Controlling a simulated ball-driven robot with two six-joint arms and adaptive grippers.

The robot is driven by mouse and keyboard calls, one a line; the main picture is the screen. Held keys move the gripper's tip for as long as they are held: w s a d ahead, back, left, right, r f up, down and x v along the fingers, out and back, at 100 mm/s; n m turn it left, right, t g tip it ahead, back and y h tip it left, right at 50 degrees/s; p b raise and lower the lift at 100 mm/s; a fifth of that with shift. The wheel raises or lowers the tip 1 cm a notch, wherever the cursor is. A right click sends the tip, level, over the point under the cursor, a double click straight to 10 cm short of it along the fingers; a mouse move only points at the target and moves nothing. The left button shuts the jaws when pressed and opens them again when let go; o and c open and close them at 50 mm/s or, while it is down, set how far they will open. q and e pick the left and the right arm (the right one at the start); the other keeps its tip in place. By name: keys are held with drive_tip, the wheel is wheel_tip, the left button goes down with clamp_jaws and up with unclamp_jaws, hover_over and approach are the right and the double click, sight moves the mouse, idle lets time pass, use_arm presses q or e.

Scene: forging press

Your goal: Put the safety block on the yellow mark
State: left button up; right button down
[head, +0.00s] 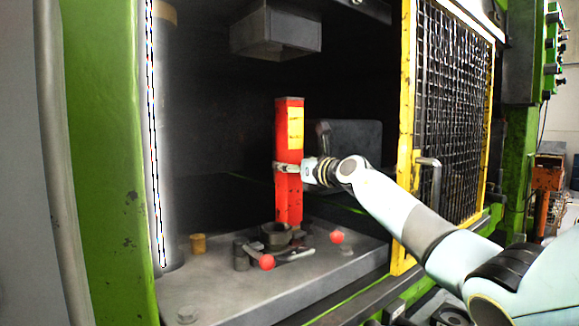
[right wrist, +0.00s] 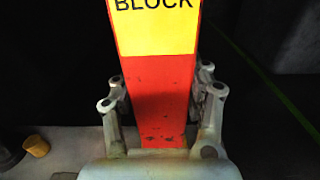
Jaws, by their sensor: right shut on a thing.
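The safety block (head: 289,205) is a tall red post with a yellow label, standing upright inside the press in the head view. In the right wrist view the block (right wrist: 155,90) fills the middle, with the word BLOCK on its label. My right gripper (head: 289,168) is shut around the block at about mid height, one finger on each side. Its fingers also show in the right wrist view (right wrist: 162,115). The block's lower end is near the back of the press bed; I cannot tell whether it touches. No yellow floor mark is clearly visible. My left gripper is not in view.
The upper ram (head: 277,35) hangs above. A yellow-framed mesh guard (head: 452,110) stands at the right, near my arm.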

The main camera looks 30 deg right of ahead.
drive_tip(key=shift+r, duration=0.1)
drive_tip(key=c, duration=0.5)
unclamp_jaws()
drive_tip(key=shift+s, duration=0.1)
drive_tip(key=s+d, duration=0.1)
drive_tip(key=s, duration=1)
drive_tip(key=shift+s+d, duration=0.3)
drive_tip(key=shift+s, duration=0.1)
